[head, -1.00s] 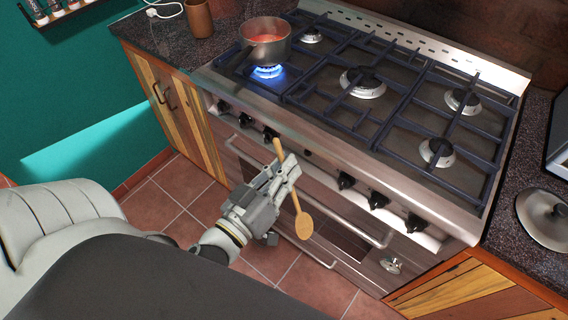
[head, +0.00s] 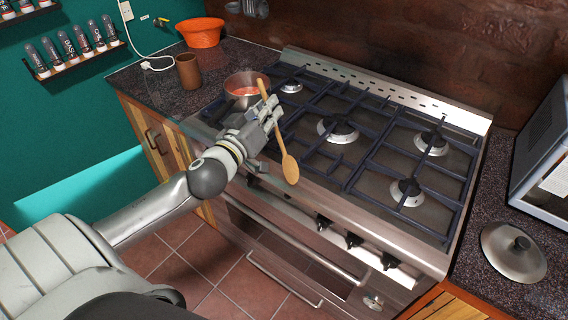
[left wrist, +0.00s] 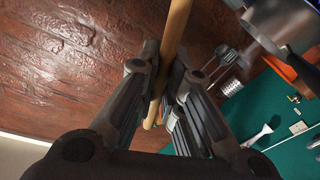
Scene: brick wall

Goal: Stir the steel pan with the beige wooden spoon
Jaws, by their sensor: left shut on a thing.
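The beige wooden spoon (head: 289,166) is in my left gripper (head: 268,113), which is shut on its handle. In the head view the spoon is tilted, its bowl end down over the front edge of the stove and its handle end up. The handle also shows between the fingers in the left wrist view (left wrist: 176,30). The right gripper is not in view.
The stove's grates (head: 345,150) are otherwise empty. A brown cup (head: 188,71) and an orange bowl (head: 201,33) stand on the left counter. A steel lid (head: 513,253) lies on the right counter, near a microwave (head: 543,150). A spice rack (head: 85,61) hangs on the wall.

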